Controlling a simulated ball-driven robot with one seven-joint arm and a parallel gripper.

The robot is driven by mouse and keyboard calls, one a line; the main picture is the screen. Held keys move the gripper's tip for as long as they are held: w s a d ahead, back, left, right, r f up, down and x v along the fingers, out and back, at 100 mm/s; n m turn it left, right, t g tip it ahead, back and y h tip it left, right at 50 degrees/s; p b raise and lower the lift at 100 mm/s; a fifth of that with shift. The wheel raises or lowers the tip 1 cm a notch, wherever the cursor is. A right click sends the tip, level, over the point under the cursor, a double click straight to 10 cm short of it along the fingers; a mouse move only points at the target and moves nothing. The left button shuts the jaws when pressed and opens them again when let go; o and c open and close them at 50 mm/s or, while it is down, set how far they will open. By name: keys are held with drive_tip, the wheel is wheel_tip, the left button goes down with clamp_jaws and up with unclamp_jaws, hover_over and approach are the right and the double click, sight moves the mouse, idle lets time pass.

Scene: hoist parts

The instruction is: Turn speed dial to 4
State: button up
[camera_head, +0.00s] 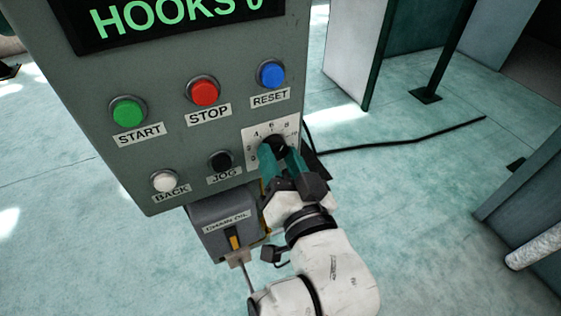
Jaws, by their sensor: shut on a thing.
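The speed dial is a black knob (272,145) on a white square scale plate (286,127) at the lower right of a grey control panel (130,65). Digits show around the plate, with 4 at the upper left and 6 and 8 to its right. My gripper (279,153) has teal fingers and is shut on the knob from the front right. The fingers hide much of the knob and the lower part of the plate. I cannot tell which digit the knob points to.
Green START (128,112), red STOP (205,92), blue RESET (271,74), white BACK (164,181) and black JOG (220,161) buttons sit nearby. A grey box (222,222) with a yellow-orange lever hangs below. A black cable (400,141) crosses the open floor at right.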

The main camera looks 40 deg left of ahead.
drive_tip(key=n, duration=0.1)
drive_tip(key=n+b, duration=0.2)
drive_tip(key=shift+w+d+f+n+y, duration=0.1)
drive_tip(key=shift+w+f+n+y, duration=0.05)
drive_tip(key=shift+f+n+y, duration=0.2)
drive_tip(key=n+b, duration=0.3)
drive_tip(key=n, duration=0.1)
drive_tip(key=shift+y, duration=0.25)
drive_tip(key=n+b, duration=0.3)
drive_tip(key=shift+n+g, duration=0.25)
drive_tip(key=shift+g, duration=0.15)
drive_tip(key=shift+r+n+y+b, duration=0.15)
drive_tip(key=shift+n+y+b, duration=0.15)
drive_tip(key=shift+n+b, duration=0.8)
drive_tip(key=shift+r, duration=0.1)
drive_tip(key=o, duration=1)
drive_tip(key=shift+o, duration=0.2)
